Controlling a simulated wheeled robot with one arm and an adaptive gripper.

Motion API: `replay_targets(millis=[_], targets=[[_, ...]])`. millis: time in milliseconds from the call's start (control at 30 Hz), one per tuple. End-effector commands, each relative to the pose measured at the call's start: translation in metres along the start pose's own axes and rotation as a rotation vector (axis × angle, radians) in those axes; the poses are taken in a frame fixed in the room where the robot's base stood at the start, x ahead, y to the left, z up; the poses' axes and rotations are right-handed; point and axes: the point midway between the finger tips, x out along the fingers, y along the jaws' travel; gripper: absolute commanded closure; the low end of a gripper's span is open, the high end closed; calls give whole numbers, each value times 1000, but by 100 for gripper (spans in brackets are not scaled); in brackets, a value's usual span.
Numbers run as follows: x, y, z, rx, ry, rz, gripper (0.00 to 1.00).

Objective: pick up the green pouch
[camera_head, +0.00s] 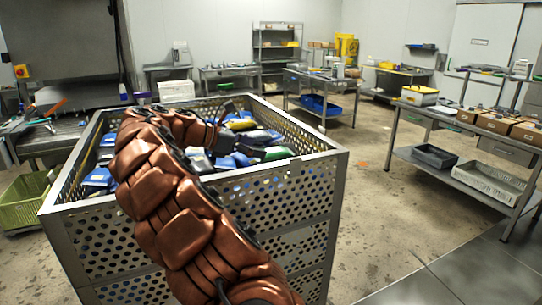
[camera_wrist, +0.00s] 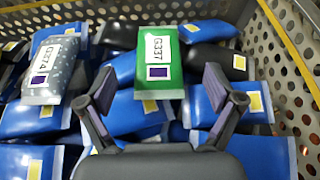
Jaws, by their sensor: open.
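The green pouch (camera_wrist: 174,76) lies on top of the pile in the wrist view, with a white label reading G337 and a dark blue square on it. My gripper (camera_wrist: 160,92) is open, its two dark fingers spread to either side of the pouch's near end. Nothing is between the fingertips but the view of the pouch and blue pouches below. Whether the fingers are level with the pouch or above it, I cannot tell. In the head view my brown arm reaches into the crate and hides part of the pile.
The perforated metal crate (camera_head: 300,195) holds several blue, black and grey pouches. A grey dotted pouch labelled G374 (camera_wrist: 49,73) lies left of the green one. Blue pouches (camera_wrist: 243,101) lie close on the right. The crate wall (camera_wrist: 291,50) rises at the right.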

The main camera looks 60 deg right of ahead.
Motion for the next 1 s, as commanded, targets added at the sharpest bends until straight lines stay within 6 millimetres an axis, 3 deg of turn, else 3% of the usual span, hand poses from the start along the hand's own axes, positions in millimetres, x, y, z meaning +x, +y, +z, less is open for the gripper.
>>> replay_targets(millis=[500, 867, 1000], targets=[[56, 2, 2, 1, 1, -2, 8], [65, 3, 0, 2, 2, 0, 8], [65, 3, 0, 2, 2, 0, 23]])
